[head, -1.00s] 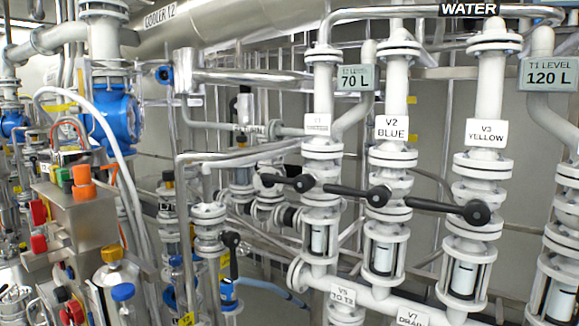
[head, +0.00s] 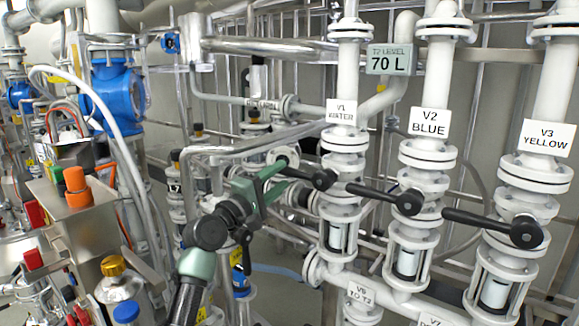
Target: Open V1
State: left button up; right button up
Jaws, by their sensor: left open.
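Valve V1 is on the white vertical pipe under the label "V1 WATER" (head: 341,112). Its black lever (head: 318,178) lies nearly level, crosswise to the pipe, and points left from its round hub. My left gripper (head: 281,175) has green fingers and comes up from below at the left. It is open, with its fingertips at the left end of the V1 lever, one above and one below in the picture. I cannot tell whether they touch it. The fingers hide part of the lever's end. My right gripper is not in view.
The V2 lever (head: 385,198) and V3 lever (head: 480,222) also lie crosswise, to the right of V1. A "T2 LEVEL 70 L" sign (head: 391,60) hangs behind. Pipes crowd the space behind the gripper.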

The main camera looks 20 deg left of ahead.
aim_at(285, 174)
pick_arm(q)
jog(key=x, duration=0.4)
jog(key=shift+w+f+p, duration=0.15)
jog(key=shift+p, duration=0.25)
grip_shut()
dwell(1.0)
